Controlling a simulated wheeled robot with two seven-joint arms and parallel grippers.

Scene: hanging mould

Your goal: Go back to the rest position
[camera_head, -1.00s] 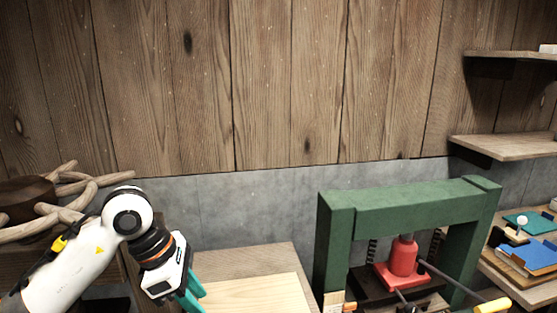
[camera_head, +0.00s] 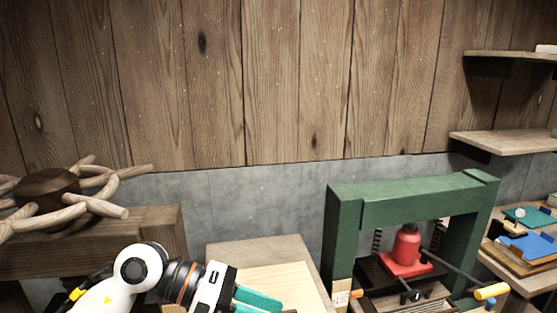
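My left gripper (camera_head: 256,301) shows at the lower edge of the head view, with its white and black wrist and teal fingers pointing right. It is in front of the light wooden board (camera_head: 262,250). The fingers are partly cut off by the frame's bottom, and I cannot tell whether they are open or shut. I see nothing held in the visible part. My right gripper is out of view.
A green press frame (camera_head: 410,198) with a red jack (camera_head: 405,256) stands right of centre. A wooden piece with branching arms (camera_head: 85,200) lies on a wooden stand (camera_head: 150,228) at left. Shelves (camera_head: 506,141) hang at right. Blue items (camera_head: 528,246) lie below them.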

